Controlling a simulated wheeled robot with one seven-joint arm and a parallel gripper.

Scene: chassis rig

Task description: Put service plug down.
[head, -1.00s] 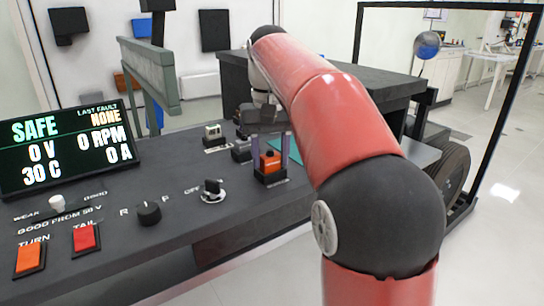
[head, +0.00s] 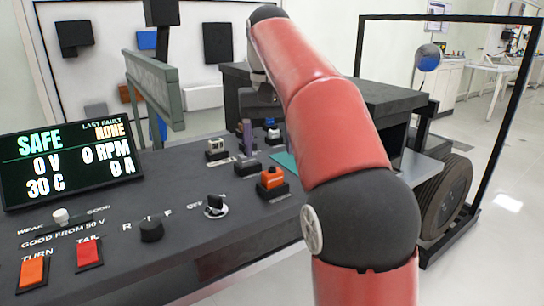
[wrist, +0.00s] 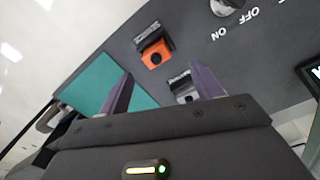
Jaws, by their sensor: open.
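The orange service plug (head: 271,177) sits on a dark block on the console's right side, near the front edge. It also shows in the wrist view (wrist: 155,53), on its dark base and apart from my fingers. My gripper (head: 258,134) is behind and above the plug in the head view. Its two purple fingers are spread in the wrist view (wrist: 164,88), with nothing held between them. The far finger is partly hidden in the head view.
A teal mat (head: 287,163) lies right of the plug, partly hidden by my arm. A rotary switch (head: 215,207), a knob (head: 150,230) and lit buttons (head: 90,253) stand on the console. A display (head: 66,160) is at left. A grey-green post frame (head: 150,82) rises behind.

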